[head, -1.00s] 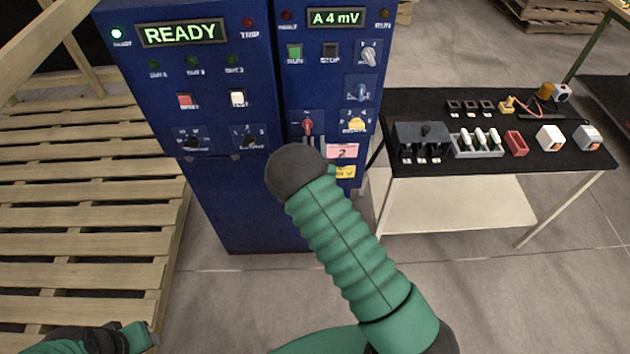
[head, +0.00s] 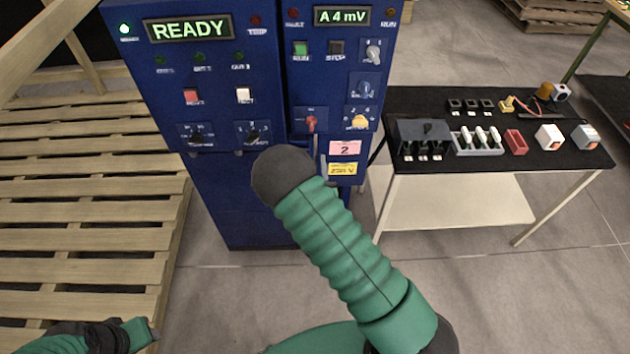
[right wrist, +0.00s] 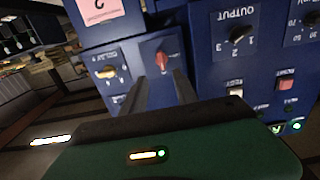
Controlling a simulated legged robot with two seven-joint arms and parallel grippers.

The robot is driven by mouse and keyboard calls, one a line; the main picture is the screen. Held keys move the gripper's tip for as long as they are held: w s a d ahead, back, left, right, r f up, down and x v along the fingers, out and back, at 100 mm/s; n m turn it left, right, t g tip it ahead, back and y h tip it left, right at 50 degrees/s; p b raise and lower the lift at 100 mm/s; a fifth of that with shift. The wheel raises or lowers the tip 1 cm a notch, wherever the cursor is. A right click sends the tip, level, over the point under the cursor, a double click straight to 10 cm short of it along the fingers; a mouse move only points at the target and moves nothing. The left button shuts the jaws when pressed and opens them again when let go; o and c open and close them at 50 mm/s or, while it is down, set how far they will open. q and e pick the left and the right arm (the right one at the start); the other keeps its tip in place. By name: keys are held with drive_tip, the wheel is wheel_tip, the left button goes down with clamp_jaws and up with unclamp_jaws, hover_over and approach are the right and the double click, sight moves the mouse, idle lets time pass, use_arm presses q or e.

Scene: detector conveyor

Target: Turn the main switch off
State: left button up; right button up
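In the right wrist view, turned upside down, the red handle (right wrist: 162,60) shows beyond and between my right gripper's fingertips (right wrist: 160,78). The fingers are apart with nothing between them, and I see no contact. In the head view my right gripper (head: 320,158) is mostly hidden by my dark wrist, with thin grey fingers below the switch. Part of my left arm's end (head: 125,336) shows at the bottom left; its fingers are not clear.
The left cabinet's display (head: 188,28) reads READY; the right display (head: 341,16) reads A 4 mV. Other knobs and buttons sit close around the switch. A black-topped table (head: 470,172) with small parts stands right. Wooden pallets (head: 80,200) lie left. The floor in front is clear.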

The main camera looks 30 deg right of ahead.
drive_tip(key=v, duration=0.6)
drive_tip(key=shift+b, duration=0.3)
idle(0.4)
drive_tip(key=shift+s+d+f, duration=0.1)
drive_tip(key=shift+d+f, duration=0.05)
